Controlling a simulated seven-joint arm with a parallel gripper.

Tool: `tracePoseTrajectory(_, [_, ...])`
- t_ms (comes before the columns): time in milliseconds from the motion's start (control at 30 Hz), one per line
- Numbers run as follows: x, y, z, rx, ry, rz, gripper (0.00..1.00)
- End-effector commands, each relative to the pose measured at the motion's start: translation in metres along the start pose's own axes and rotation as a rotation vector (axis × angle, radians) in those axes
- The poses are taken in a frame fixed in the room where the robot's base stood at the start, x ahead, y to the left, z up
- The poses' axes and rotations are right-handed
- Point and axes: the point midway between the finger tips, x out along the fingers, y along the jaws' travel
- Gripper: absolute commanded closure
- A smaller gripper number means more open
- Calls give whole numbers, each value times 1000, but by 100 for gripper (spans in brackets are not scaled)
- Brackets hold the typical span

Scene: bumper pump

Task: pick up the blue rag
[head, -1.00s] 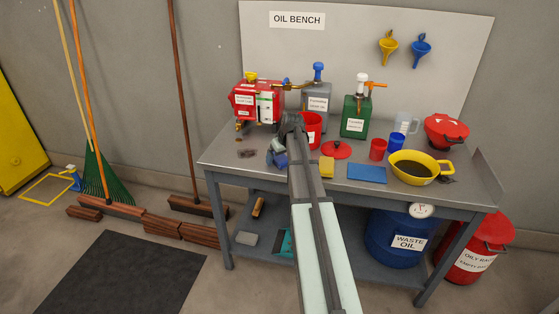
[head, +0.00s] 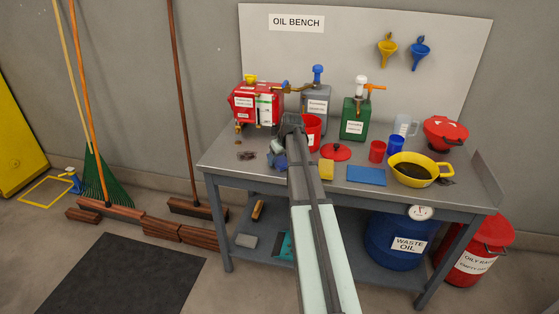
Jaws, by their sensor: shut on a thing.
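My gripper (head: 278,155) is over the left front part of the bench, mostly hidden behind my own arm. It is shut on a small crumpled blue cloth, which looks like the blue rag (head: 280,162). Only the rag's left part shows beside my arm. I cannot tell whether the rag touches the bench top or hangs just above it. A flat blue sheet (head: 366,175) lies apart, farther right on the bench.
The bench (head: 228,160) holds a red can (head: 255,103), a red cup (head: 313,128), a green can (head: 354,120), a yellow sponge (head: 326,168) and a yellow pan (head: 417,170) with dark liquid. Small dark bits (head: 246,156) lie left of my gripper. The front left corner is clear.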

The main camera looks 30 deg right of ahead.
Motion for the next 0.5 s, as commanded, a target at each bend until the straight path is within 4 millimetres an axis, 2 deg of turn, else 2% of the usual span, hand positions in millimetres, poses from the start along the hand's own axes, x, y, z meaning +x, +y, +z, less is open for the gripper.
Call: tracePoseTrajectory(500, [-72,0,-31,-1,2,1,65])
